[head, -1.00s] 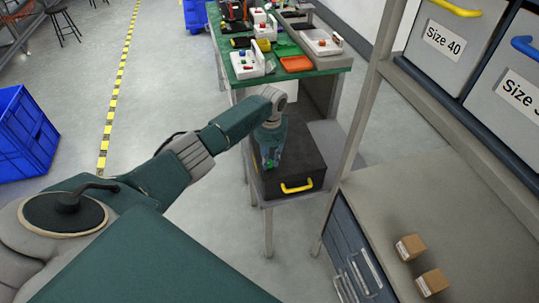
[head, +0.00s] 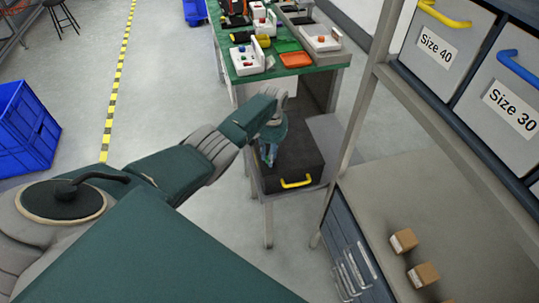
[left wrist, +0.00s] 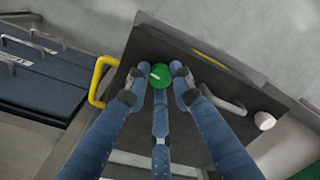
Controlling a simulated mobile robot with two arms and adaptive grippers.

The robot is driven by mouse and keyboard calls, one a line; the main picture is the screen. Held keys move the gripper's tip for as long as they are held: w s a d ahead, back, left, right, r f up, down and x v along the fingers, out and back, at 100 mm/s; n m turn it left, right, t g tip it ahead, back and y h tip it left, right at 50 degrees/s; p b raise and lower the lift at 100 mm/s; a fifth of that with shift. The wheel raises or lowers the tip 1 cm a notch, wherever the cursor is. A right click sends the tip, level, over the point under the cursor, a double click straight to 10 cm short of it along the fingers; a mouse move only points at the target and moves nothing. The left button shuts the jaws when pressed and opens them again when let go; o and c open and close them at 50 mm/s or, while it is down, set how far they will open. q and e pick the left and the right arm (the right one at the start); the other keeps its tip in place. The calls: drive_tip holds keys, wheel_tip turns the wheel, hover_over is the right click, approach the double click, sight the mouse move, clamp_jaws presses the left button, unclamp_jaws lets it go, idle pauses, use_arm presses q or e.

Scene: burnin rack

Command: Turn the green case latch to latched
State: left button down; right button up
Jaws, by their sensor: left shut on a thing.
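The green case latch (left wrist: 160,74) is a round green knob with a pale mark, on top of a dark case (head: 302,160). The case has a yellow handle (head: 297,182) on its front side; the handle also shows in the left wrist view (left wrist: 102,80). My left gripper (head: 268,158) reaches down onto the case top. In the left wrist view its blue fingers (left wrist: 160,86) close around the latch from several sides. In the head view the fingers largely hide the latch. My right gripper is in neither view.
A green-topped bench (head: 283,70) with several devices and an orange tray (head: 295,59) stands behind the case. A blue crate (head: 25,130) stands on the floor at left.

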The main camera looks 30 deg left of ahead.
use_arm(q)
drive_tip(key=shift+n, duration=0.5)
drive_tip(key=c, duration=1.5)
unclamp_jaws()
drive_tip(key=shift+r, duration=0.1)
drive_tip(key=r, duration=1.1)
drive_tip(key=shift+d+r, duration=0.2)
drive_tip(key=shift+r, duration=0.2)
drive_tip(key=shift+w, duration=0.1)
